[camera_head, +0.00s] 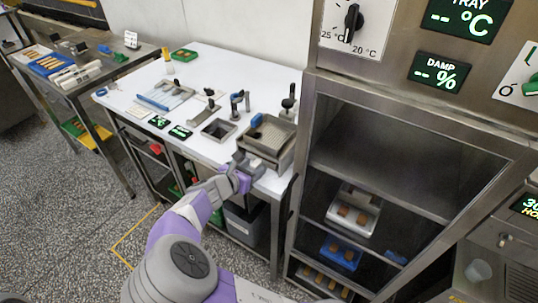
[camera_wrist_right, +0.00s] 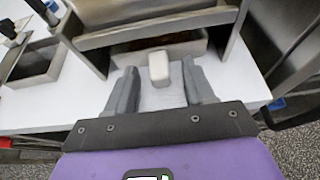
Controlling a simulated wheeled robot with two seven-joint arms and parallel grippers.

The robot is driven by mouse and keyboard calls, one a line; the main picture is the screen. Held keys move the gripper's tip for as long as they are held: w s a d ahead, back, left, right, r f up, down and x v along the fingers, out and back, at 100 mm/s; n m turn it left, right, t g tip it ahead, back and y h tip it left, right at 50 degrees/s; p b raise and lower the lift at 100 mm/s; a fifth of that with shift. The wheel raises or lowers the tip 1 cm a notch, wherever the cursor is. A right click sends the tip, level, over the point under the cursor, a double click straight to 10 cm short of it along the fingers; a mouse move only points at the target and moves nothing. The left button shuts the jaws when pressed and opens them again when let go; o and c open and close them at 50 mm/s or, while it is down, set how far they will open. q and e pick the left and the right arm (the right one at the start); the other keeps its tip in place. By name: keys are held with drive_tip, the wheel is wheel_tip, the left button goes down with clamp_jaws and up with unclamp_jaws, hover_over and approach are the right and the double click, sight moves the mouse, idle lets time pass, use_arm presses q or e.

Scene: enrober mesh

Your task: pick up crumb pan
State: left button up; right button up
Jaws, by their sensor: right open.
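The crumb pan (camera_wrist_right: 192,48) is a shallow grey pan with a dark brownish inside, sitting low beneath the grey metal enrober frame (camera_wrist_right: 150,14) in the right wrist view. Its pale, blocky handle (camera_wrist_right: 158,66) sticks out at the front. My right gripper (camera_wrist_right: 160,78) is open, with one finger on each side of the handle and a visible gap to each. In the head view my right gripper (camera_head: 243,168) is at the front edge of the white table, just before the enrober (camera_head: 270,137), and largely hides the pan. My left gripper is not in view.
The white table (camera_head: 213,68) carries a small square grey tray (camera_head: 218,130), dark-knobbed stands and a blue-edged tray (camera_head: 165,95). A steel cabinet with shelves (camera_head: 375,165) stands close on the right. A grey bin (camera_head: 243,222) is below the table.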

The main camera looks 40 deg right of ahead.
clamp_jaws()
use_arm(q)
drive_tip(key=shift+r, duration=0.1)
use_arm(e)
drive_tip(key=shift+r, duration=0.1)
